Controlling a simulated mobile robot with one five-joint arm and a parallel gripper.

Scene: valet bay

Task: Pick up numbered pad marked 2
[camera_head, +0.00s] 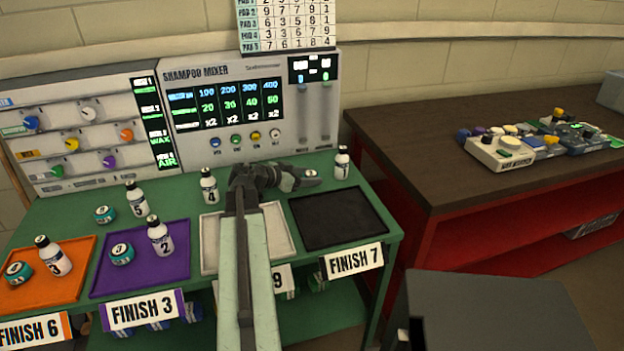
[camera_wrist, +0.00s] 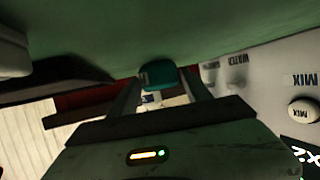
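My gripper (camera_head: 298,175) reaches right over the back of the green table. A small teal pad (camera_head: 311,173) is at its fingertips. In the wrist view the teal pad (camera_wrist: 158,76) shows between the tips of my two fingers (camera_wrist: 161,84), close to both. I cannot tell whether the fingers press on it. Its number is not readable. Other teal round pads stand at the left: one behind the trays (camera_head: 105,214), one on the purple tray (camera_head: 122,254) that seems marked 3, and one on the orange tray (camera_head: 18,273).
White bottles stand near the trays, including bottle 2 (camera_head: 160,235), bottle 4 (camera_head: 209,187) and one right of my gripper (camera_head: 342,163). The shampoo mixer (camera_head: 240,105) walls the back. The black tray (camera_head: 338,217) is empty. A dark wooden bench (camera_head: 430,125) stands right.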

